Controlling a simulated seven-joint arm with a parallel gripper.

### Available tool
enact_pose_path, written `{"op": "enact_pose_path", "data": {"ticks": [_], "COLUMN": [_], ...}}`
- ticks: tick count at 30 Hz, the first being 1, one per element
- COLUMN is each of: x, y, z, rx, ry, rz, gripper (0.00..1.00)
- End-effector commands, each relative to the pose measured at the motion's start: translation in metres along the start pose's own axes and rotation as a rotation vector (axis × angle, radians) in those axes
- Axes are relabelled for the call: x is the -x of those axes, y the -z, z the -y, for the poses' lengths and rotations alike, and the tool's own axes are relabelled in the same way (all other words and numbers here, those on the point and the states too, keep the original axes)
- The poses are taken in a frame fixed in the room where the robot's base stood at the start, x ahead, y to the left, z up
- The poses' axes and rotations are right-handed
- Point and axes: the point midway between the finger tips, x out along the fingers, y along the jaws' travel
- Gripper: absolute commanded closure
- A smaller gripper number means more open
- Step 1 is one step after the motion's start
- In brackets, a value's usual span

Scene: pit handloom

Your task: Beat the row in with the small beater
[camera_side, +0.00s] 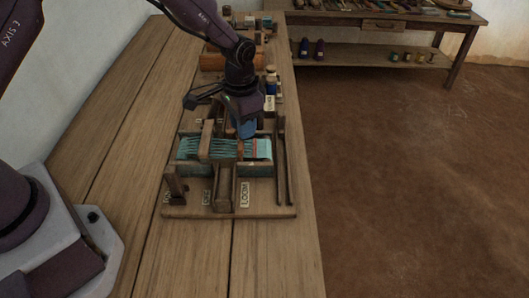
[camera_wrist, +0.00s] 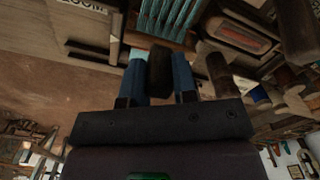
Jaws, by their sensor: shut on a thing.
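The small loom (camera_side: 265,208) stands on the bench in the side view. Its teal warp threads (camera_side: 195,149) run across the frame, and show at the top of the wrist view (camera_wrist: 168,14). My gripper (camera_side: 245,132) is over the right part of the warp, with its blue fingers pointing down. In the wrist view its two fingers (camera_wrist: 159,78) are shut on a dark block (camera_wrist: 160,66), which looks like the handle of the small beater. The beater's lower end is hidden, so I cannot tell whether it touches the woven row.
An upright wooden bar (camera_side: 207,140) stands over the warp left of my gripper. Dark rods (camera_side: 285,165) lie along the loom's right edge. Small bottles (camera_side: 270,82) and an orange-brown roll (camera_side: 222,61) are behind. The bench's left side is clear.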

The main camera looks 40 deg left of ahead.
Motion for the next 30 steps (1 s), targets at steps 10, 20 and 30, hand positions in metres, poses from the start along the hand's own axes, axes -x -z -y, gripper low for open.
{"op": "enact_pose_path", "data": {"ticks": [10,20,30], "x": [0.000,0.001,0.002], "y": [0.021,0.024,0.005], "z": [-0.011,-0.016,-0.006], "rx": [0.000,-0.004,-0.005], "ry": [0.001,-0.003,-0.006], "rz": [-0.004,-0.011,-0.006], "gripper": [0.89,0.89,0.89]}}
